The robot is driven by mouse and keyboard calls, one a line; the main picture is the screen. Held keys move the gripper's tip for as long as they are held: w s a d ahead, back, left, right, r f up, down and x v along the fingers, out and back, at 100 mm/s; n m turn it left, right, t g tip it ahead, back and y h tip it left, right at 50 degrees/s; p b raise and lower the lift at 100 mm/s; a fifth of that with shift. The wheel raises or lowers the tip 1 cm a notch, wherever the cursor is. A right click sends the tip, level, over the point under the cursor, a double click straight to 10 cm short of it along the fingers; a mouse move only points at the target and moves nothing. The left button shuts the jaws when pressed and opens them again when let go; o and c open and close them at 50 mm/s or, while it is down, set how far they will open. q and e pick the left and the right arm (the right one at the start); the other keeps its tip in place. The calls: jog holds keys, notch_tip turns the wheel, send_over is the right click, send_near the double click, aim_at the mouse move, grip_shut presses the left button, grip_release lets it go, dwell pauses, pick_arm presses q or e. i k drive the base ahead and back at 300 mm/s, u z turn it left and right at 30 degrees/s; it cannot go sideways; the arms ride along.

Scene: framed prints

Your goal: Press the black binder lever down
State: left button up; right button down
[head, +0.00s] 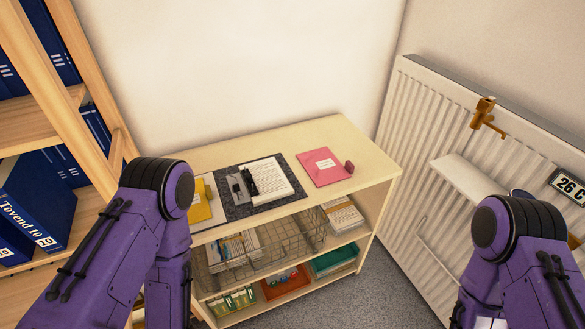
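An open dark grey binder (228,211) lies on the top of a pale wooden shelf unit, with a stack of white printed sheets (270,176) on its right part. The black binder lever (250,183) is beside a grey metal mechanism (237,188) at the left edge of the sheets. It is too small to tell whether the lever is raised or down. My two purple arms show at the lower left and lower right, bent downward. Neither gripper is in view, and nothing of mine touches the binder.
A yellow folder (199,205) lies left of the binder, partly behind my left arm. A wire basket (300,238) is below. A bookcase (38,130) and a radiator (432,125) flank the unit.

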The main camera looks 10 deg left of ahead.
aim_at(236, 188)
jog(key=z, duration=1.45)
jog(key=i, duration=0.55)
jog(key=u, duration=2.9)
